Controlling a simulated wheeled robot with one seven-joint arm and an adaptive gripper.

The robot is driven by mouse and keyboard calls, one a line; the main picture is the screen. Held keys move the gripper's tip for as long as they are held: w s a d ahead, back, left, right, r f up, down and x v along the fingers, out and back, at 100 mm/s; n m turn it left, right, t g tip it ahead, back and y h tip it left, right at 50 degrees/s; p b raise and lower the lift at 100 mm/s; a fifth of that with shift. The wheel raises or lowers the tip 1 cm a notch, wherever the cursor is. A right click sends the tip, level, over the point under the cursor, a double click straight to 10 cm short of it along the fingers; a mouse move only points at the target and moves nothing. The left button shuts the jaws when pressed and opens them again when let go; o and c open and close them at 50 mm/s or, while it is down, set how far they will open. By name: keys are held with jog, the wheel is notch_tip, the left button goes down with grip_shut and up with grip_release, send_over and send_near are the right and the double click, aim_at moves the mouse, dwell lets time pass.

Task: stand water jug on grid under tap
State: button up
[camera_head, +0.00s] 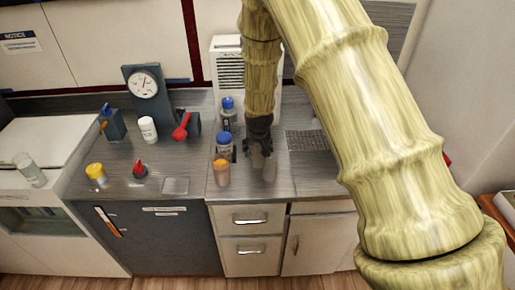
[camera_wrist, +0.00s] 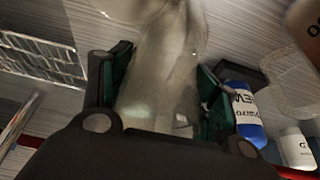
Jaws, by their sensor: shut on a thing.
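My gripper (camera_head: 262,140) points down over the counter in the head view, shut on a greyish, see-through vessel (camera_head: 264,165), which I take to be the water jug. In the wrist view the jug (camera_wrist: 160,75) fills the space between the two green-padded fingers (camera_wrist: 160,90). Whether its base touches the counter I cannot tell. The grid (camera_head: 307,140) is a slotted metal panel in the counter to the right of the gripper; it also shows at the left of the wrist view (camera_wrist: 40,58). The tap is not clearly visible; my arm covers that area in the head view.
Blue-capped bottles (camera_head: 224,140) and an orange-capped bottle (camera_head: 221,172) stand close left of the jug. A dial gauge (camera_head: 146,84), white bottle (camera_head: 148,129) and red-handled item (camera_head: 182,127) stand farther left. Bare counter lies between jug and grid.

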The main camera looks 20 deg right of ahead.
jog(key=shift+f, duration=0.15)
jog(key=o, duration=0.9)
jog(key=shift+o, duration=1)
jog(key=shift+r, duration=0.2)
